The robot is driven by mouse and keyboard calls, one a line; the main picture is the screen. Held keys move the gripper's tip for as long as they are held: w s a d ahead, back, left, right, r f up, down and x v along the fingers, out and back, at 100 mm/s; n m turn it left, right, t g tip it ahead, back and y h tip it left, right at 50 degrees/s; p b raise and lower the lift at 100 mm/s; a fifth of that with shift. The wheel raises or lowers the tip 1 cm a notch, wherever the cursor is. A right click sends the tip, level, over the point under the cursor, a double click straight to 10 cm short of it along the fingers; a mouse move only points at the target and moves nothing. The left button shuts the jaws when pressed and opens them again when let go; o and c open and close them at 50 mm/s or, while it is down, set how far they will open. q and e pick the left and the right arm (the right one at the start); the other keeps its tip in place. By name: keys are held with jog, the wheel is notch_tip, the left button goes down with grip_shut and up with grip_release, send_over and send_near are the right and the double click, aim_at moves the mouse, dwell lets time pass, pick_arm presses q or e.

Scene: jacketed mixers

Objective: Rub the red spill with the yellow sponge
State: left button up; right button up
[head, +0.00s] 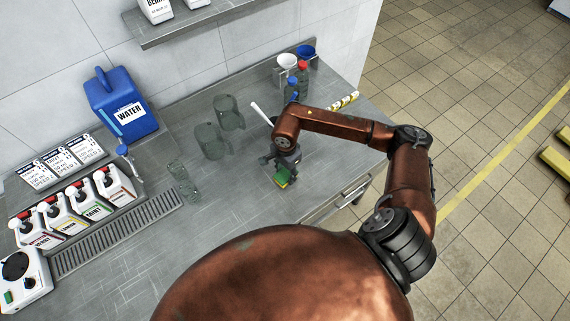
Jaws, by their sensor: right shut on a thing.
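My right gripper (281,169) reaches down over the grey counter (243,198) near its front edge. It is shut on the sponge (281,179), which shows a green face and a yellow side below the fingers. I cannot tell whether the sponge touches the counter. I see no red spill; the gripper, the sponge and my arm cover part of the counter there. My left gripper is not in view.
Clear glass vessels (211,140) stand left of my right gripper. A blue water canister (122,104) and white jugs (110,184) are at left. The front middle counter is clear.

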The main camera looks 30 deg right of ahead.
jog(key=shift+r+p, duration=1.05)
jog(key=shift+r, duration=1.6)
